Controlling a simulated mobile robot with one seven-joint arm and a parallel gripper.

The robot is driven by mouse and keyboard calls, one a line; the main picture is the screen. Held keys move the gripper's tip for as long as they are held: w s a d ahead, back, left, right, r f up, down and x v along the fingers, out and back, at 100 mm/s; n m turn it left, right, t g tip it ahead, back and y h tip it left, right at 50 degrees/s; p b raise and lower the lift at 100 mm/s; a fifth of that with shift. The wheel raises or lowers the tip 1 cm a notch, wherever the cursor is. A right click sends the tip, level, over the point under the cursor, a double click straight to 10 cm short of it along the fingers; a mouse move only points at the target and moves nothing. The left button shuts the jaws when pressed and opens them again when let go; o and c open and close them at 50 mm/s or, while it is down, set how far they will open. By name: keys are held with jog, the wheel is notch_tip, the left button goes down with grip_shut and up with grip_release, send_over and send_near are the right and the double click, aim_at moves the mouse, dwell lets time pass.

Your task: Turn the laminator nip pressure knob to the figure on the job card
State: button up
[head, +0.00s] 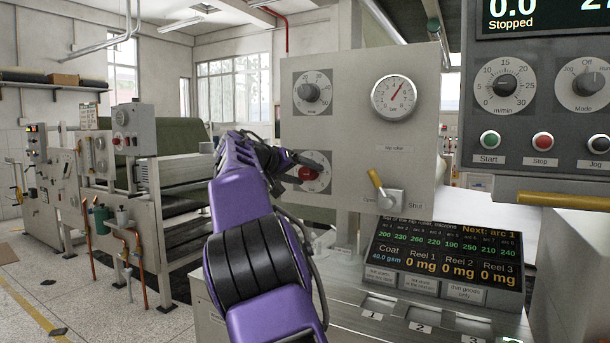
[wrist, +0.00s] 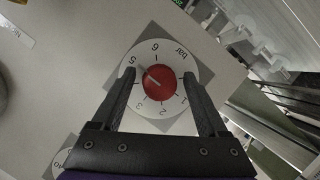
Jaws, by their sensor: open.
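The red knob (wrist: 159,82) sits on a round white dial (wrist: 160,54) marked 1 to 6 and "bar" in the wrist view. A thin dark line on the knob points to the upper left, roughly toward the 5. My gripper (wrist: 158,78) is open, with one finger on each side of the knob; I cannot tell whether they touch it. In the head view my gripper (head: 312,168) is at the lower left of the light panel (head: 345,120), partly covering the red knob (head: 308,174). I cannot clearly make out a job card.
Above the red knob is a dark knob (head: 308,92); a round gauge (head: 394,98) is to the right. A yellow-handled lever (head: 380,190) stands lower right on the panel, near a "Shut" label. A display (head: 445,255) below shows "Next: arc 1" and reel figures.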

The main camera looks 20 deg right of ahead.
jog(key=v, duration=1.7)
jog(key=shift+a, duration=0.2)
